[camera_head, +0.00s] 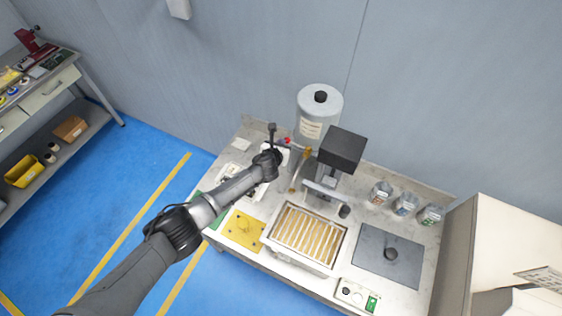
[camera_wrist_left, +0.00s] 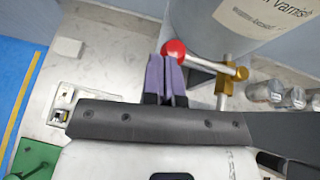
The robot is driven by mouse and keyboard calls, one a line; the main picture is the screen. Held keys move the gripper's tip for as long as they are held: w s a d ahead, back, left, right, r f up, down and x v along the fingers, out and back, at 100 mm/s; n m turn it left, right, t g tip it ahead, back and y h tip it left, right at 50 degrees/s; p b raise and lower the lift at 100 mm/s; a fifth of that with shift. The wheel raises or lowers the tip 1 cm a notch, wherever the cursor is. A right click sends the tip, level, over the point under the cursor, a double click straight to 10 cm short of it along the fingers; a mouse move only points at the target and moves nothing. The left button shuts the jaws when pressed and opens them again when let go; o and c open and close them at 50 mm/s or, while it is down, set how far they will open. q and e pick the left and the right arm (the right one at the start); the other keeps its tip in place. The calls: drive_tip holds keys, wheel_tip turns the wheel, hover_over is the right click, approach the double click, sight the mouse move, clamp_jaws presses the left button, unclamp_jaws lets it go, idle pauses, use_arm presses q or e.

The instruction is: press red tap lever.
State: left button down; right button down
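The red tap lever knob (camera_wrist_left: 173,50) is a round red ball on a silver rod in the left wrist view. The rod joins a brass tap (camera_wrist_left: 224,82) below a grey varnish container (camera_wrist_left: 225,30). The knob also shows small in the head view (camera_head: 287,141), below the container (camera_head: 318,112). My left gripper (camera_wrist_left: 166,62) has purple fingers that lie close together, with nothing seen between them. Its fingertips are right at the knob; whether they touch it I cannot tell. My right gripper is in neither view.
A black-headed machine (camera_head: 341,149) stands right of the container. A tray with yellowish strips (camera_head: 306,238), a yellow plate (camera_head: 243,231), several small cups (camera_head: 381,192) and a grey plate (camera_head: 387,257) occupy the bench. A wall stands behind it.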

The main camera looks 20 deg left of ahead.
use_arm(q)
drive_tip(key=s+a+r+p, duration=0.2)
drive_tip(key=s, duration=0.4)
drive_tip(key=s+a+r+p, duration=0.3)
drive_tip(key=s, duration=0.2)
drive_tip(key=shift+s+r, duration=0.15)
drive_tip(key=shift+s, duration=0.2)
idle(0.5)
